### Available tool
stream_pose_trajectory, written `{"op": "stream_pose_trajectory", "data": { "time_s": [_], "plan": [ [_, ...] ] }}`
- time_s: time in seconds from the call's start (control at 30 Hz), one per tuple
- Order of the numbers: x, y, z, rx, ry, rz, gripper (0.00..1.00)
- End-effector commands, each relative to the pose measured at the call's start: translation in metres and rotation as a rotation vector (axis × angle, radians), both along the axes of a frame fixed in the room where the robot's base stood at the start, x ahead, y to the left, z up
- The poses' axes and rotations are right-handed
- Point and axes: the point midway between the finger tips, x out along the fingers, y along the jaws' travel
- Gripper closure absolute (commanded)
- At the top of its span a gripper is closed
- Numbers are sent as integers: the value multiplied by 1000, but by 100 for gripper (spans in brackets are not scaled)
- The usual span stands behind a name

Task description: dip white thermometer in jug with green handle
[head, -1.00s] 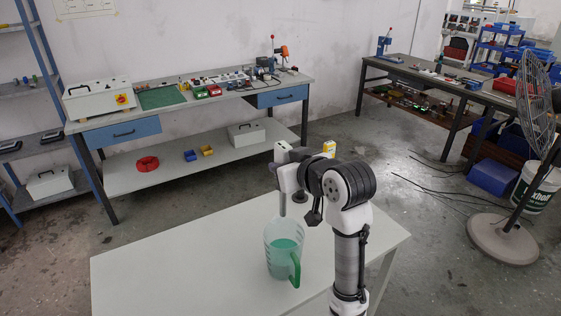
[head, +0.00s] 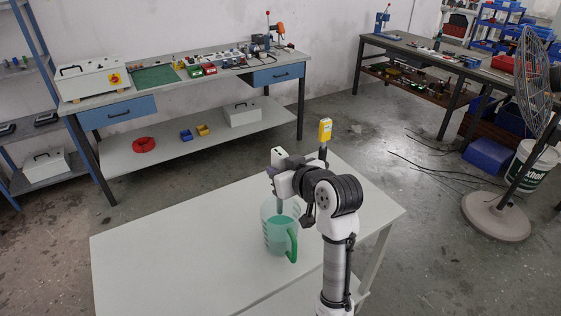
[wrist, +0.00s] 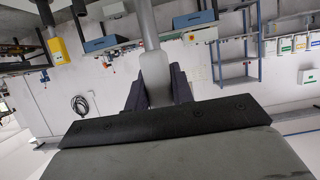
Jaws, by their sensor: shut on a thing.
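The clear jug (head: 268,232) with a green handle (head: 291,246) stands upright on the white table, with green showing inside it. My gripper (head: 277,181) is directly above the jug and shut on the white thermometer (head: 277,156). The thermometer is upright, its white head above the fingers and its grey stem pointing down. The stem's lower end overlaps the jug's mouth and appears to be just inside it; the tip is hard to make out. In the wrist view the fingers (wrist: 157,92) grip the pale thermometer body (wrist: 155,70).
A yellow device (head: 325,129) with a dark stem stands upright behind and right of my gripper. The white table (head: 165,255) is clear left of the jug. A workbench (head: 185,82) stands at the wall, and a fan (head: 533,85) stands at right.

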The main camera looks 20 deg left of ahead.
Motion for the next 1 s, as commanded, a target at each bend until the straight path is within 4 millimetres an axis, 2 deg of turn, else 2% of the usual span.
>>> {"op": "stream_pose_trajectory", "data": {
  "time_s": [1.0],
  "plan": [
    [0,0,-86,-1,1,0,100]
  ]
}}
